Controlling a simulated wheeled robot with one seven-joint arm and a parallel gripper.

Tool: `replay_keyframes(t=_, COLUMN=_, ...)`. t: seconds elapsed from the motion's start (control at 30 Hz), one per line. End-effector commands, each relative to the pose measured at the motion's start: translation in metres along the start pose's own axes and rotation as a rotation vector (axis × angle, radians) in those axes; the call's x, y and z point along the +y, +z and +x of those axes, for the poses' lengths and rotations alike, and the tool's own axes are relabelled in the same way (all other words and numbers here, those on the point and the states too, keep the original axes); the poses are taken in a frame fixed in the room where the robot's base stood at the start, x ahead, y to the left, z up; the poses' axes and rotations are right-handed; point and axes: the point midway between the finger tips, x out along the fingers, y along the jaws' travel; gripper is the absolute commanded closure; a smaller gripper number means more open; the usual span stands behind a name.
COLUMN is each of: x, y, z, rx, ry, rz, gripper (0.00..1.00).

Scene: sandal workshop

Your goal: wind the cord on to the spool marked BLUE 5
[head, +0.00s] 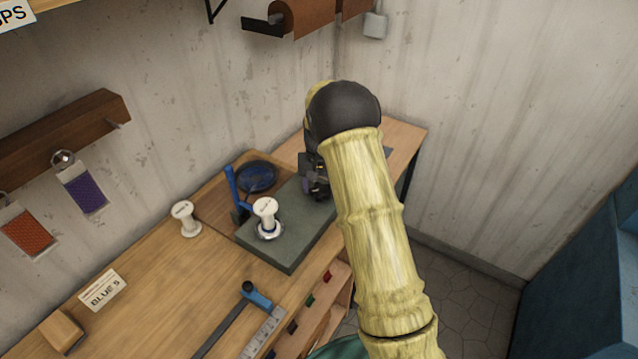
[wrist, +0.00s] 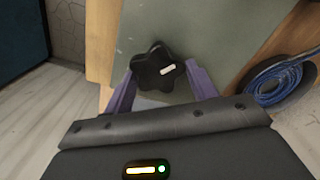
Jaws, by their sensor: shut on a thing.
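My gripper (wrist: 160,92) has its purple fingers shut on a black lobed knob (wrist: 157,68) with a white mark, over the grey-green base plate (wrist: 200,35). In the head view my gripper (head: 316,190) is at the plate's far end, and my arm partly covers that end. A white spool (head: 265,209) stands upright on the plate (head: 290,248). A second white spool (head: 185,216) stands on the bench to the left. The marks on both spool tops are too small to read. Blue cord (head: 257,176) lies coiled in a dark dish, also in the wrist view (wrist: 278,84).
A card reading BLUE 5 (head: 103,291) lies on the bench (head: 165,285). A blue upright piece (head: 232,187) stands beside the plate. A blue-handled tool (head: 257,296) and a ruler (head: 262,333) lie at the front. Walls close in behind and left.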

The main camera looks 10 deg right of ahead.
Motion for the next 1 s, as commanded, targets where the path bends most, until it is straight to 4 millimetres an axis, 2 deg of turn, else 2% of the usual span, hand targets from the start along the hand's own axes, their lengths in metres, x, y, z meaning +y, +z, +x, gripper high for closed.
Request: replay_keyframes(t=1.0, x=0.0043, y=-0.0017, z=-0.0036, rx=0.005, ry=-0.001, rz=0.966, gripper=0.66)
